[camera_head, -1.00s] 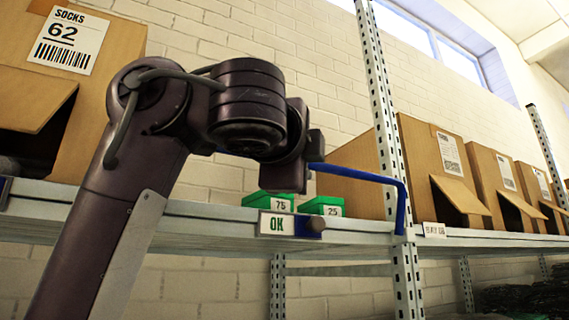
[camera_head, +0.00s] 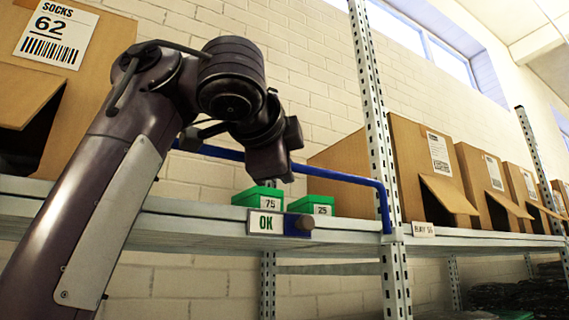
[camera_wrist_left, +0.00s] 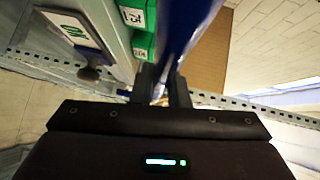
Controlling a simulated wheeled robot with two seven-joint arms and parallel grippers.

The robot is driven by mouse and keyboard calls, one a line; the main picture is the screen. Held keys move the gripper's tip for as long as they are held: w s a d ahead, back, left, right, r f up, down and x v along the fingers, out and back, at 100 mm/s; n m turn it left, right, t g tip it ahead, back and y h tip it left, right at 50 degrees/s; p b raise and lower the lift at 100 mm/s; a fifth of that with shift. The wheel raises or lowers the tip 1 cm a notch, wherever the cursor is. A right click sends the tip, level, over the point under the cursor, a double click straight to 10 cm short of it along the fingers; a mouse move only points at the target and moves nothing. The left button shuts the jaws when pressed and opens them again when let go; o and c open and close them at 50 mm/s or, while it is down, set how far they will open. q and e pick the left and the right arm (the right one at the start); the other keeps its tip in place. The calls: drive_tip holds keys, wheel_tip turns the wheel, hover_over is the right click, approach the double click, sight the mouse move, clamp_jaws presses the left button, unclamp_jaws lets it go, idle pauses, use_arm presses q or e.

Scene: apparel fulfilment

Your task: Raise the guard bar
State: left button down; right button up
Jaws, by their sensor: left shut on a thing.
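The blue guard bar (camera_head: 335,176) runs along the shelf front above its edge. Its right end bends down to a bracket at the upright post. Part of the bar is hidden behind my left arm and wrist in the head view. In the left wrist view, the blue bar (camera_wrist_left: 187,35) runs down between the dark fingers of my left gripper (camera_wrist_left: 164,88), which is shut on it. Fingertip contact is not clear in the head view. A white OK sign (camera_head: 265,222) with a dark round knob beside it is on the shelf edge below the bar. My right gripper is not in view.
A metal post (camera_head: 372,110) stands at the bar's right end. Cardboard bins (camera_head: 430,165) line the right, and a socks 62 box (camera_head: 75,85) stands left.

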use_arm(q)
drive_tip(key=c, duration=1.6)
unclamp_jaws()
drive_tip(key=shift+w+f, duration=0.1)
drive_tip(key=shift+c, duration=0.2)
drive_tip(key=shift+o, duration=1.2)
drive_tip(key=shift+a, duration=0.1)
drive_tip(key=shift+w, duration=0.15)
drive_tip(key=shift+s+a+b, duration=0.1)
drive_tip(key=shift+s+b, duration=0.4)
drive_tip(key=shift+s, duration=0.15)
drive_tip(key=b+v, duration=0.3)
drive_tip(key=v, duration=0.3)
drive_tip(key=shift+s, duration=0.3)
drive_tip(key=shift+w+a, duration=0.1)
